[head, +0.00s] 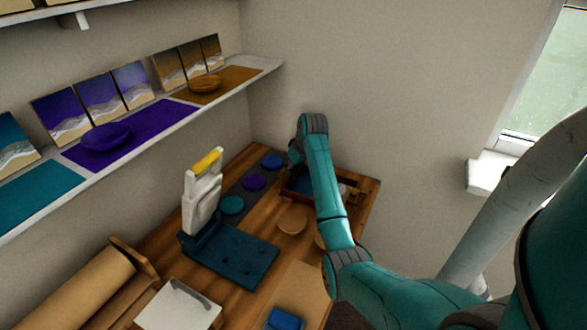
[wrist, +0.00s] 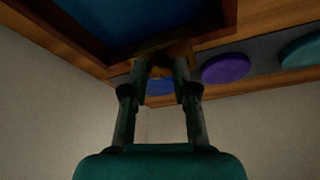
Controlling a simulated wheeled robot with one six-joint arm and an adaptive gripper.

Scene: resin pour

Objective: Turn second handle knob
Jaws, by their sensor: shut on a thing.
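A wooden frame tray (head: 318,195) with a dark blue inside lies at the far end of the workbench, partly hidden by my arm. In the wrist view its wooden edge (wrist: 80,55) and blue inside (wrist: 150,18) fill the top. My gripper (wrist: 161,68) is at this edge, its two fingers shut on a small brown-yellow piece, which looks like a handle knob (wrist: 172,47). The fingertips partly cover the knob, so its turn cannot be told. In the head view my arm hides most of the gripper and this knob. A small pale piece (head: 343,190) shows at the tray's right side.
Teal (head: 231,205), purple (head: 254,182) and blue (head: 271,161) discs lie on a grey strip left of the tray. A white press with a yellow handle (head: 203,185) stands nearer. A shelf (head: 200,110) hangs on the left wall. Walls close off the bench's far end.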

